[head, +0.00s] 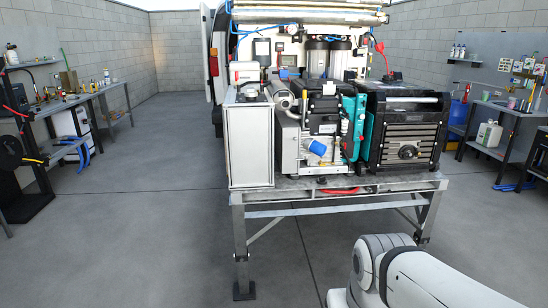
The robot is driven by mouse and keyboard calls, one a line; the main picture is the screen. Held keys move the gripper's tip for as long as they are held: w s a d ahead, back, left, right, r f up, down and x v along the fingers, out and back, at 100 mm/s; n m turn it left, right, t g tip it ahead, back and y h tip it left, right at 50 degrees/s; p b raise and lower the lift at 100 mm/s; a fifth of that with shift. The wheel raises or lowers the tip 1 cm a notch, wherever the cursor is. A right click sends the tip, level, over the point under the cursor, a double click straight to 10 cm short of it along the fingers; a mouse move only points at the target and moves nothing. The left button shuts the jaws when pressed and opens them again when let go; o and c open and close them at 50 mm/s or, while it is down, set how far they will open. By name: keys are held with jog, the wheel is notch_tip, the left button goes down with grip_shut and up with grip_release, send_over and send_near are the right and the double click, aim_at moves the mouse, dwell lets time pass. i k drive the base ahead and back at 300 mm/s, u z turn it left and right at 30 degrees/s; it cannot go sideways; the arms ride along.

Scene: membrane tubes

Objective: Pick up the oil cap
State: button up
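I cannot pick out the oil cap with certainty. An engine and pump unit (323,130) stands on a metal stand (340,204) at the back of a van. A blue round part (317,147) sticks out at the front of the unit, with small brass-coloured fittings (338,146) beside it; these parts are too small to name surely. My gripper is not in view; only white links of my arm show at the lower right, apart from the stand.
A teal and black generator (406,128) stands right of the unit, a grey metal cabinet (249,142) left of it. Workbenches line both sides, the left one (82,97) carrying tools. The floor (150,220) left and in front of the stand is clear.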

aim_at(322, 180)
jog(key=i, duration=2.3)
jog(key=u, duration=0.05)
